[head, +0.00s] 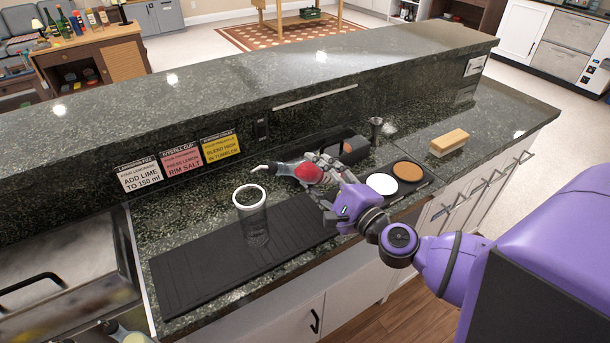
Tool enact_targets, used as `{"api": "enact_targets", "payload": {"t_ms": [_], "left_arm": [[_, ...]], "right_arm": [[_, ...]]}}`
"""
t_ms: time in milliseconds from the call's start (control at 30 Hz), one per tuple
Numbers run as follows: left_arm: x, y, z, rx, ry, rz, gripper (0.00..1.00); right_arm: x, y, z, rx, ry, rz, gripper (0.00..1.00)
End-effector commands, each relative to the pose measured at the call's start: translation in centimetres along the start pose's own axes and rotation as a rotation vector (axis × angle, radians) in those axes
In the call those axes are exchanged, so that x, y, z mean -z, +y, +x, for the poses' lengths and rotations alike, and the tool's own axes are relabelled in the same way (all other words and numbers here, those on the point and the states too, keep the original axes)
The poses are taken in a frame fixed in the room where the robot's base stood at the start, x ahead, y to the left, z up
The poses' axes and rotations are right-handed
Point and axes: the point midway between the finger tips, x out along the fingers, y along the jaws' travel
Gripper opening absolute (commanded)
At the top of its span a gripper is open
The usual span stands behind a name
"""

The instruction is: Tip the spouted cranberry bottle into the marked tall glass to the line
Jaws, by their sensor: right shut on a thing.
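The cranberry bottle (309,174), with red showing in it and a pale spout, is held by my right gripper (324,176). It lies tipped close to level, its spout pointing left. The spout tip appears above and slightly right of the tall glass's rim in the picture; I cannot tell whether it is directly over the opening. No stream shows. The clear tall glass (256,228) with a white rim stands upright on the black mat (200,272). It looks empty, and I cannot make out its line. My left gripper is out of view.
Three recipe cards, white (141,175), pink (182,159) and yellow (221,145), stand against the raised ledge. Right of my gripper are a black tray (416,192) with white and brown rounds, a metal jigger (375,130) and a wooden block (449,142). A sink (60,280) lies left.

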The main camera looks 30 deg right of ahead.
Motion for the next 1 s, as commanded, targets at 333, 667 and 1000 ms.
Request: {"api": "enact_targets", "payload": {"t_ms": [333, 667, 1000], "left_arm": [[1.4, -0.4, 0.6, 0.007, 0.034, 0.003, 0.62], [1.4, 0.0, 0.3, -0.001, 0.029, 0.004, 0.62], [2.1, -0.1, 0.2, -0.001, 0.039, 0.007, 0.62]], "right_arm": [[0.4, -0.3, 0.1, 0.005, -0.002, -0.084, 0.01], [0.8, 0.1, 0.1, 0.005, -0.002, -0.14, 0.01], [1.2, 0.0, 0.0, 0.005, -0.001, -0.18, 0.01]]}}
